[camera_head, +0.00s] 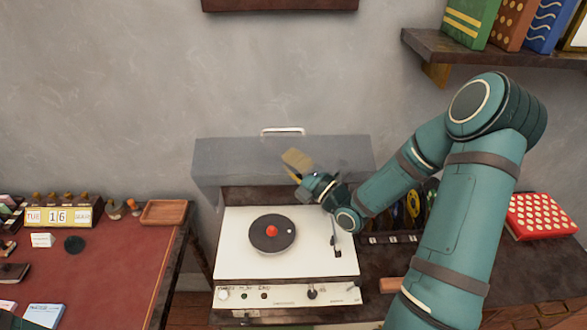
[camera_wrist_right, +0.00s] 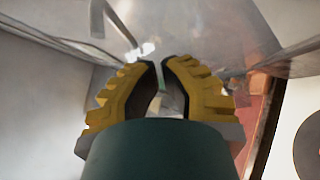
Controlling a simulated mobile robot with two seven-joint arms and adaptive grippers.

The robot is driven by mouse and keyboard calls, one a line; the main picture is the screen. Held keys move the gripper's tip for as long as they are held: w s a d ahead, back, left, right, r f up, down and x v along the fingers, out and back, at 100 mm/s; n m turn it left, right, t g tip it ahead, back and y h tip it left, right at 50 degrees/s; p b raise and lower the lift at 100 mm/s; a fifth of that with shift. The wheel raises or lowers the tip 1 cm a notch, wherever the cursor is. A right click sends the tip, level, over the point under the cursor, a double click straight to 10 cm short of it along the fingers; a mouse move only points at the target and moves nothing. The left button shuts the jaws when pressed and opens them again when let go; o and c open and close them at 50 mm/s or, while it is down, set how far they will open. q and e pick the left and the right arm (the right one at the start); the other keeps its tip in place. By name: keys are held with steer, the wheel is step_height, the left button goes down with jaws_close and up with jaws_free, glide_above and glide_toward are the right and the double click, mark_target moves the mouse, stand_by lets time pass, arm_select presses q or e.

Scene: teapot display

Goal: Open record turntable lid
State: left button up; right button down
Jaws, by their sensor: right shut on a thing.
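The record turntable (camera_head: 233,238) has a white top with a black record and red centre on it. Its smoky clear lid (camera_head: 235,160) stands raised behind the deck, close to the wall. The lid's silver handle (camera_head: 283,131) is at the top edge, apart from my fingers. My right gripper (camera_head: 295,160) is at the middle of the lid, below the handle. In the right wrist view its yellow fingers (camera_wrist_right: 160,65) are close together, shut on the lid; the exact part held is hard to see. My left gripper is not in view.
A red-topped table (camera_head: 110,260) with a calendar (camera_head: 58,215) and small items stands at left. A wall shelf (camera_head: 480,50) with books is at upper right. A red dotted box (camera_head: 540,216) sits on the dark cabinet at right. Records stand beside the turntable.

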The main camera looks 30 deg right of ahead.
steer(key=shift+w+d, duration=0.1)
steer(key=shift+w, duration=0.05)
steer(key=w+d+r+m, duration=0.1)
steer(key=w+g, duration=0.1)
steer(key=w, duration=0.1)
steer(key=w+d+r+m+g, duration=0.1)
steer(key=shift+w+d+r+m+h+p, duration=0.25)
steer(key=shift+d+r+m+h+p, duration=0.05)
steer(key=shift+h+p, duration=0.1)
steer(key=shift+m+g+h, duration=0.3)
steer(key=shift+m, duration=0.2)
steer(key=w+d+b, duration=0.2)
steer(key=w, duration=0.1)
steer(key=shift+w+d+r, duration=0.1)
steer(key=shift+w+d, duration=0.1)
steer(key=shift+w, duration=0.1)
